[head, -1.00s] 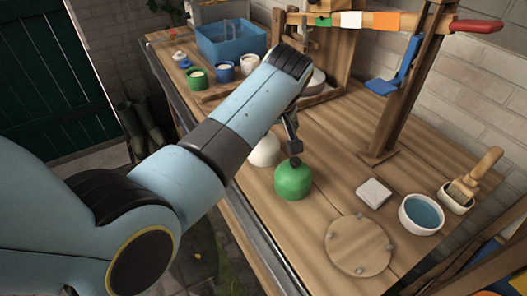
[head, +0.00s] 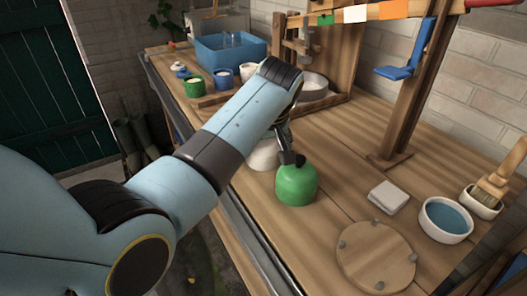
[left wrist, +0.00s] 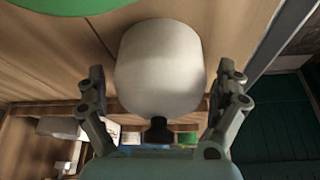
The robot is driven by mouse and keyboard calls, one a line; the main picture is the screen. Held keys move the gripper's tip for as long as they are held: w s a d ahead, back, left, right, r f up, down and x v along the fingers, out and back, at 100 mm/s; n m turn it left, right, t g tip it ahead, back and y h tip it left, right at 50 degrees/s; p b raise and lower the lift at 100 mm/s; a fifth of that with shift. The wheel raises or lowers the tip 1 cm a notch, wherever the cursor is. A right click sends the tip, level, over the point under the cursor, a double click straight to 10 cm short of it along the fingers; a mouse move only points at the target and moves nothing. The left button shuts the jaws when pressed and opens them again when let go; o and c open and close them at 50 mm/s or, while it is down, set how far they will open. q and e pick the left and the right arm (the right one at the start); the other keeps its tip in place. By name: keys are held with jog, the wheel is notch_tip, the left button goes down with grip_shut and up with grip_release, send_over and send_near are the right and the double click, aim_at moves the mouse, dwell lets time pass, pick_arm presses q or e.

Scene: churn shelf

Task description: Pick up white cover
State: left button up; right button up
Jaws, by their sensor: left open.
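The white cover (head: 264,155) is a smooth rounded dome on the wooden bench, partly hidden behind my left arm in the head view. It fills the upper middle of the left wrist view (left wrist: 160,60). My left gripper (left wrist: 158,88) is open, with one finger on each side of the cover; whether they touch it I cannot tell. In the head view the left gripper (head: 289,153) is mostly hidden by its arm, and a dark finger shows beside a green dome cover (head: 296,186). My right gripper is not in view.
The green cover stands close to the white one. A white tile (head: 388,196), a round wooden board (head: 376,258) and a blue-filled bowl (head: 445,219) lie to the right. A wooden post (head: 405,110) rises behind. Small pots and a blue bin (head: 230,50) stand at the back.

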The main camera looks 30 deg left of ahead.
pick_arm(q)
jog(key=shift+r, duration=0.1)
jog(key=c, duration=1.1)
